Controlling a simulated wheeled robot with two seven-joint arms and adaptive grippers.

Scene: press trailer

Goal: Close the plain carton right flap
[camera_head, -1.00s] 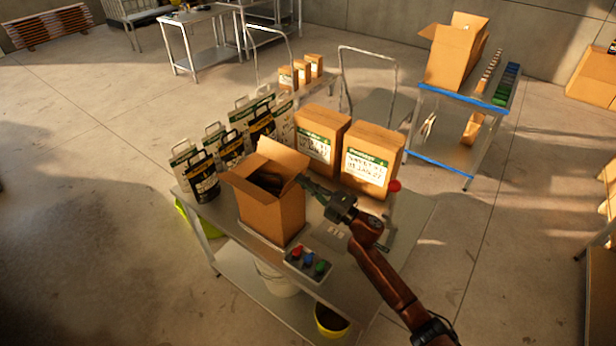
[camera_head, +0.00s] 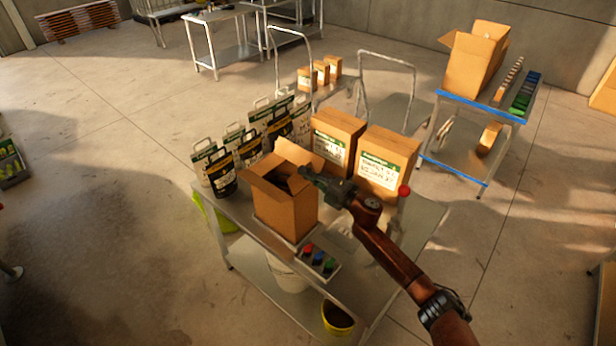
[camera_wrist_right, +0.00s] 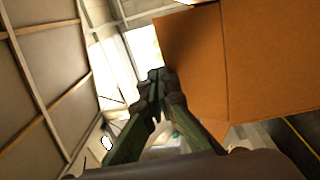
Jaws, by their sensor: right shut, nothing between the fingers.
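The plain carton (camera_head: 285,212) stands open on the near end of the metal table, with a dark inside. Its back flap (camera_head: 298,156) stands up and another flap (camera_head: 257,166) leans out at the left. My right gripper (camera_head: 308,175) is shut and empty at the carton's right top edge, where it covers much of the right flap; I cannot tell whether it touches it. In the right wrist view the shut fingertips (camera_wrist_right: 157,76) are just left of a large brown carton panel (camera_wrist_right: 265,60). My left gripper is not in view.
Two labelled cartons (camera_head: 386,165) stand behind my right gripper, with a red ball-shaped knob (camera_head: 404,191) beside them. Several black-and-white bags (camera_head: 222,172) stand behind the carton. A button box (camera_head: 318,258) lies at the table's front edge. Buckets (camera_head: 338,318) are below.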

